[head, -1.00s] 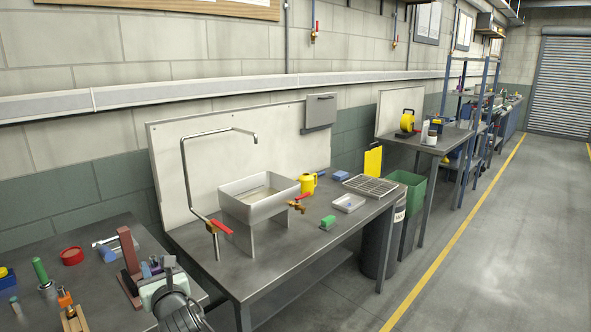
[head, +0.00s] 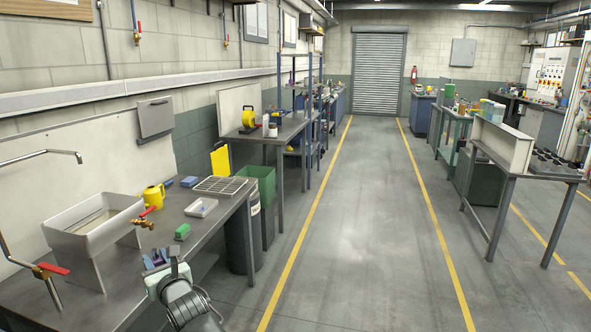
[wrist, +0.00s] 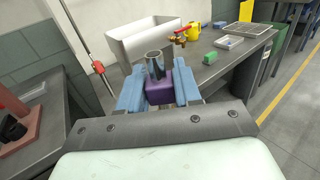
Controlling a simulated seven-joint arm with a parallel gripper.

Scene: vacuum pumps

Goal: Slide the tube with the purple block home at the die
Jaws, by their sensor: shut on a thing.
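My gripper (wrist: 159,88) has two blue fingers shut on the purple block (wrist: 159,93) in the wrist view. A short grey metal tube (wrist: 155,66) stands up from the block, its open end away from my wrist. In the head view my gripper (head: 158,260) shows small at the bottom, in front of the sink bench's edge; the tube is hard to make out there. I cannot pick out the die in either current view.
The bench (head: 215,215) carries a white sink (head: 92,225), a red-handled brass tap (head: 143,220), a yellow mug (head: 154,194), a green block (head: 182,231), a white tray (head: 201,207) and a grey rack (head: 219,185). Clear floor (head: 355,230) lies to the right.

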